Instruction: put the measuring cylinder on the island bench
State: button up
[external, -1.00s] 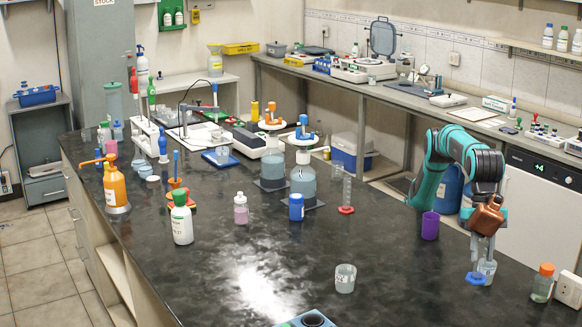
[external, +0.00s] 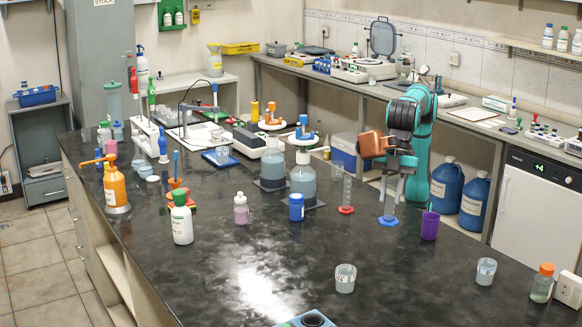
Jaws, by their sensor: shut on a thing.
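My gripper (external: 391,198) is shut on a clear measuring cylinder with a blue base (external: 388,220). The cylinder is upright. Its body is mostly hidden by the jaws. In the external view its base shows against the dark top of the island bench (external: 330,245), near the far right edge. I cannot tell whether the base touches the bench or hangs just above it. Another clear cylinder, with a red base (external: 346,209), stands to its left.
A purple cup (external: 429,226) stands close on the right. Beakers (external: 345,278) (external: 486,271) and an orange-capped jar (external: 542,284) are nearer the front. The bench middle is mostly clear.

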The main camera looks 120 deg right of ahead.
jog(key=s+d+r+m+h, duration=0.1)
jog(key=d, duration=0.8)
jog(key=s+d+r+m, duration=0.1)
jog(key=d+m, duration=0.1)
jog(key=d, duration=0.6)
jog(key=s+d+f+m+h, duration=0.15)
jog(key=s+d, duration=0.25)
jog(key=d, duration=0.4)
jog(key=s+d+f+m, duration=0.1)
jog(key=s+d+m, duration=0.1)
jog(key=s+d, duration=0.45)
jog(key=s+d+f+m, duration=0.1)
jog(key=s+d, duration=0.2)
jog(key=d, duration=0.7)
jog(key=s+d+f+m+h, duration=0.2)
jog(key=s+d+f+m, duration=0.25)
jog(key=s+d, duration=0.6)
jog(key=shift+n+y, duration=0.25)
jog(key=shift+n, duration=0.35)
jog(key=shift+s+a+f, duration=0.1)
jog(key=shift+s+f, duration=0.05)
jog(key=shift+f, duration=2.4)
jog(key=shift+s+f, duration=0.1)
jog(key=shift+f, duration=2.4)
jog(key=shift+f, duration=0.15)
jog(key=o, duration=1)
